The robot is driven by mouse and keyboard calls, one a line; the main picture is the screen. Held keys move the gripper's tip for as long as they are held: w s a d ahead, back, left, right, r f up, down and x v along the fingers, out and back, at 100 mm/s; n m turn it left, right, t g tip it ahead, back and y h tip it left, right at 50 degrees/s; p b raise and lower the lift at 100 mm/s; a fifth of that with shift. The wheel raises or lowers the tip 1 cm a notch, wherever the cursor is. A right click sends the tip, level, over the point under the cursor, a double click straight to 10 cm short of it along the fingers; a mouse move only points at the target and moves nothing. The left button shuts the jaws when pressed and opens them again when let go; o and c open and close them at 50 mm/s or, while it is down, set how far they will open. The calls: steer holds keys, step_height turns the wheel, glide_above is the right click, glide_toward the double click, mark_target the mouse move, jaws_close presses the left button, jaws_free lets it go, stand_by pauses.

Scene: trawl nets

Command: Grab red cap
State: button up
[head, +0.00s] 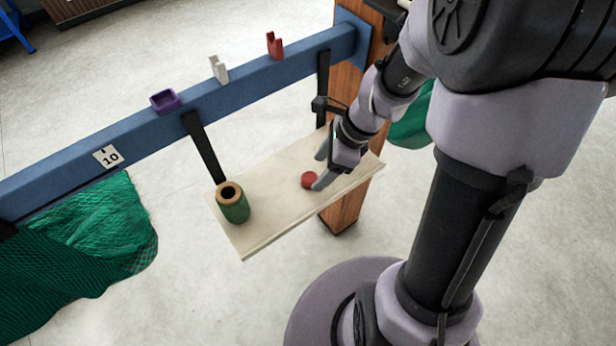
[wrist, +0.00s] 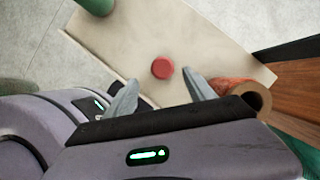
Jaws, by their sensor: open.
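The red cap (head: 309,180) is a small round disc lying on the pale hanging shelf (head: 270,208). In the wrist view the red cap (wrist: 162,68) lies on the bare board, ahead of the fingertips and nearer the right one. My gripper (head: 320,168) is over the right half of the shelf, its fingers close to the cap. In the wrist view my gripper (wrist: 160,84) has its two grey fingers spread with nothing between them. I cannot tell the exact height of the fingertips above the board.
A green spool (head: 233,204) stands at the shelf's left end. Another spool with a brown rim (wrist: 252,94) shows beside my right finger. Above is a blue beam (head: 130,135) with a purple tray (head: 165,101), a white clip (head: 219,69) and a red clip (head: 274,45). Green netting (head: 90,235) hangs left.

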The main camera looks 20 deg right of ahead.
mark_target(313, 177)
steer(key=b+x, duration=0.1)
steer(key=x, duration=0.2)
steer(key=b+x, duration=0.1)
steer(key=x, duration=0.1)
steer(key=shift+w+d+b, duration=0.1)
steer(key=shift+d+b, duration=0.25)
steer(key=shift+w+a+f, duration=0.1)
steer(key=shift+a+f, duration=0.05)
steer(key=shift+f, duration=0.1)
steer(key=shift+r, duration=0.2)
steer(key=shift+c, duration=0.4)
jaws_close()
